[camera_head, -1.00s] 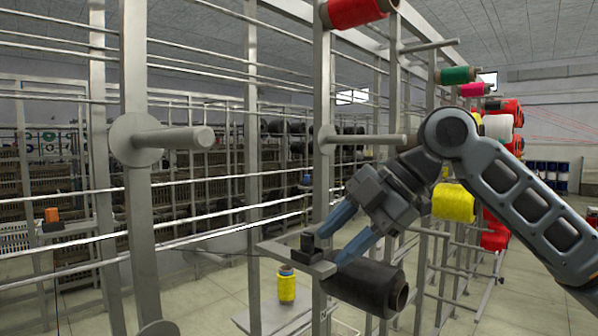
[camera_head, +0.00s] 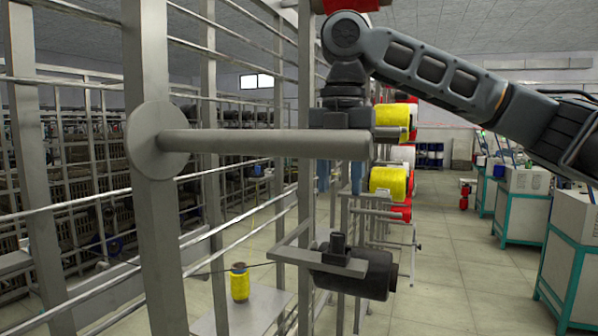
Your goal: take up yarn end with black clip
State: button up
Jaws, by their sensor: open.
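The black clip (camera_head: 338,246) sits on a flat grey bracket (camera_head: 283,253) that sticks out from the rack. A thin dark yarn (camera_head: 225,270) runs from the left toward the bracket; its end at the clip is too small to make out. A black bobbin (camera_head: 372,276) lies on its side just behind and below the clip. My gripper (camera_head: 340,182) points down, above the clip and apart from it. Its two blue fingers are open with nothing visible between them. A thick grey peg in front hides part of the gripper and the upper fingers.
The grey peg (camera_head: 270,143) juts right from a post across the front. Yellow bobbins (camera_head: 388,183) hang on the rack behind. A small yellow cone (camera_head: 240,284) stands on a low shelf. The floor at right is open, with machines (camera_head: 523,205) beyond.

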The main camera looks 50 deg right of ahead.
aim_at(337, 234)
jog(key=shift+w+f, duration=0.1)
jog(key=shift+f, duration=0.05)
notch_tip(337, 234, down, 5)
jog(key=b, duration=0.5)
jog(key=shift+f+b, duration=0.55)
jog(key=shift+f, duration=1.25)
grip_shut()
notch_tip(337, 234, up, 5)
jog(key=p, duration=0.4)
jog(key=shift+f+p, duration=0.1)
jog(key=shift+p, duration=0.3)
jog(key=shift+f, duration=0.1)
